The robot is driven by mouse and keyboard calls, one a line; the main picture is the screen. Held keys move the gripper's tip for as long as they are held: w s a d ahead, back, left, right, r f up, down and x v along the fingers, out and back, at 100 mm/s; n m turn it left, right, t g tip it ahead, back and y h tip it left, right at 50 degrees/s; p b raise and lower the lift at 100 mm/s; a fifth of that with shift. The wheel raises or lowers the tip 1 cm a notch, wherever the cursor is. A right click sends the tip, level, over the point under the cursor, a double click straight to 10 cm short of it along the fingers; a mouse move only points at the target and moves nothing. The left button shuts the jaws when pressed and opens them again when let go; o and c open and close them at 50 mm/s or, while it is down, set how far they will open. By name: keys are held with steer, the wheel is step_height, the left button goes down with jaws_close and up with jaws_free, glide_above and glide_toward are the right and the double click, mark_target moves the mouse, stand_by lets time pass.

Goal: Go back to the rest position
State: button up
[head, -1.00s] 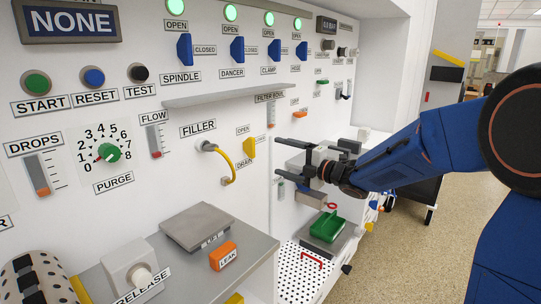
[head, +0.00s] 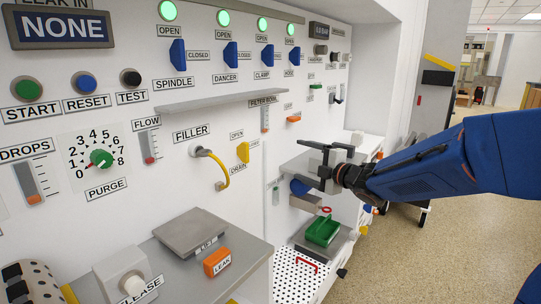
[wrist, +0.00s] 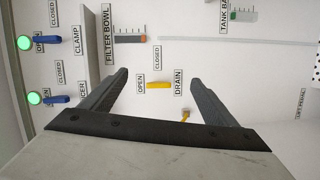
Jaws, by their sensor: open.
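My gripper (head: 306,158) is open and empty, held in the air in front of the white machine panel. Its two dark fingers point toward the panel. In the wrist view the open fingers (wrist: 158,78) show with nothing between the tips. The yellow drain lever (wrist: 158,85) appears beyond them on the panel, apart from the fingers. My blue arm reaches in from the right of the head view. The rest position itself has no visible marker.
A grey ledge (head: 218,95) juts from the panel. Open floor (head: 400,265) lies right.

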steer(key=s+d+f+m+g+h, duration=0.1)
steer(key=s+d+f+m+h, duration=0.1)
steer(key=s+d+m+h, duration=0.55)
steer(key=s+d+f+m+g+h, duration=0.1)
steer(key=s+d+f+m+h, duration=0.25)
steer(key=s+d+m, duration=0.55)
steer(key=s+f+m+g, duration=0.3)
steer(key=s+f, duration=0.1)
steer(key=s, duration=0.8)
steer(key=s+f+m+g, duration=0.4)
steer(key=s+f, duration=0.1)
steer(key=s, duration=0.8)
steer(key=shift+d+f+y, duration=0.15)
steer(key=shift+f+y, duration=0.1)
steer(key=shift+y, duration=0.15)
